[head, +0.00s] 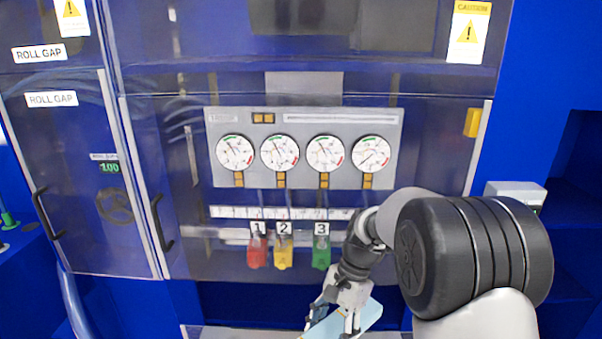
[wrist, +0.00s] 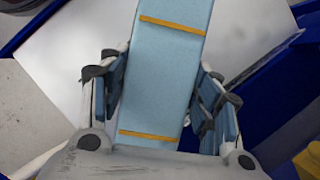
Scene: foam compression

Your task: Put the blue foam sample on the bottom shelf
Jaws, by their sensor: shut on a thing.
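The light blue foam sample (head: 362,318) is a long flat block with thin orange bands. It shows at the bottom centre of the head view, partly behind my gripper (head: 336,318). In the wrist view the foam (wrist: 165,75) runs lengthwise between the two fingers of my gripper (wrist: 160,92), which is shut on it. Its far end leaves the top of that view. Blue shelving (head: 575,190) stands at the right edge of the head view, partly hidden by my arm. I cannot tell which of its levels is the bottom shelf.
A blue machine with dark doors and several round gauges (head: 280,153) fills the background. Red, yellow and green numbered tags (head: 284,250) hang below them. A pale surface (head: 215,332) lies under my gripper. A small white box (head: 515,190) stands at the right.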

